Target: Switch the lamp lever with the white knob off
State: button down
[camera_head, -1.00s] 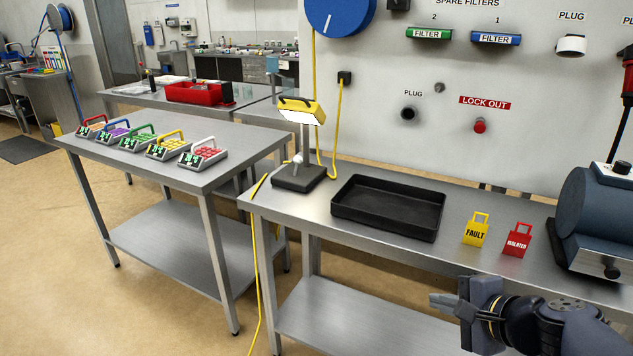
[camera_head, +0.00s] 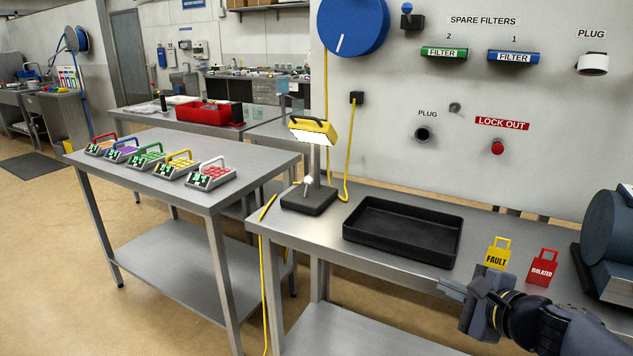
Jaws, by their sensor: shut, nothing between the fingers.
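The yellow lamp (camera_head: 313,128) stands at the left end of the near bench, on a grey post with a dark base (camera_head: 308,200). Its face glows white. A short lever with a white knob (camera_head: 308,181) rises from the base, in front of the post. My gripper (camera_head: 452,289) is shut and empty at the lower right, near the bench's front edge. It points left and is well apart from the lamp, to its right and nearer the camera.
A black tray (camera_head: 403,231) lies between the lamp and my gripper. A yellow FAULT tag (camera_head: 497,254) and a red ISOLATED tag (camera_head: 542,268) stand beside my gripper. A yellow cable (camera_head: 348,150) hangs behind the lamp. A second table (camera_head: 140,176) with several keypads is at left.

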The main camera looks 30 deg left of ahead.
aim_at(307, 181)
jog(key=i+j, duration=0.5)
jog(key=j, duration=0.2)
jog(key=i+j+u, duration=0.15)
jog(key=i+j, duration=0.4)
jog(key=j, duration=0.15)
